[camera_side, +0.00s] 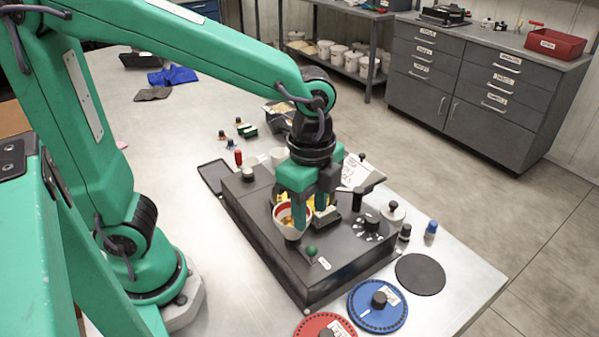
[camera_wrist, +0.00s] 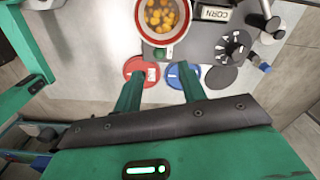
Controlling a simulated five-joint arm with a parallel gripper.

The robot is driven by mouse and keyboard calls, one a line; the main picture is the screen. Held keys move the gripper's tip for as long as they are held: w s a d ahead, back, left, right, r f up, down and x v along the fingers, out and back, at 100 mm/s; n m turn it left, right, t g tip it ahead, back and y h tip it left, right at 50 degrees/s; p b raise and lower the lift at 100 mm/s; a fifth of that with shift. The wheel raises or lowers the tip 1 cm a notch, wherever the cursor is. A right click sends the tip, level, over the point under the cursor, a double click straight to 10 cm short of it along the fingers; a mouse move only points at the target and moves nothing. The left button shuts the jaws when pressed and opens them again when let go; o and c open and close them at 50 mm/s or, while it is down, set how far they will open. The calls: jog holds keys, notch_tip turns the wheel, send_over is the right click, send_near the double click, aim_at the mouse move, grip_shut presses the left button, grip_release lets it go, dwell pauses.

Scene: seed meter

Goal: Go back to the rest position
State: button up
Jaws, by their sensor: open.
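My gripper (camera_side: 310,212) is above the dark seed meter (camera_side: 345,250), close to its cup, with the fingers pointing down. In the wrist view, my gripper (camera_wrist: 162,72) has its fingers spread with nothing held between them. The white cup with a red rim (camera_side: 291,222) stands on the meter, partly hidden by my gripper. In the wrist view the cup (camera_wrist: 139,14) holds yellow and orange kernels, beyond the fingertips. A CORN label (camera_wrist: 213,14) is beside it. A black dial (camera_side: 372,221) and a green knob (camera_side: 311,251) are on the meter's top.
A blue disc (camera_side: 378,312), a red disc (camera_side: 310,329) and a black disc (camera_side: 420,274) lie near the table's front edge. Small bottles (camera_side: 431,229) stand right of the meter. A blue cloth (camera_side: 173,76) lies at the back.

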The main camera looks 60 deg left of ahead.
jog(key=s+a+r+n+t, duration=0.2)
jog(key=a+n, duration=0.4)
jog(key=n, duration=0.1)
jog(key=s+a+r+n+t, duration=0.2)
jog(key=a+r+n+t, duration=0.1)
jog(key=a+n, duration=0.4)
jog(key=shift+s+a+r+n+t, duration=0.15)
jog(key=shift+s+r+n+t, duration=0.05)
jog(key=shift+n+t, duration=0.1)
jog(key=o, duration=1.3)
jog(key=shift+w+a+r+n, duration=0.15)
jog(key=shift+w+n, duration=0.15)
jog(key=shift+w, duration=0.05)
jog(key=shift+c, duration=0.2)
jog(key=shift+o, duration=0.2)
jog(key=shift+w+a+r+n, duration=0.15)
jog(key=shift+w+n, duration=0.15)
jog(key=w+a+f+n+g, duration=0.2)
jog(key=w+a+f+n, duration=0.1)
jog(key=w+a+n, duration=0.4)
jog(key=w+a+f+n+g, duration=0.3)
jog(key=w+a+n, duration=0.5)
jog(key=w, duration=0.4)
jog(key=shift+n+g, duration=0.3)
jog(key=shift+n, duration=0.6)
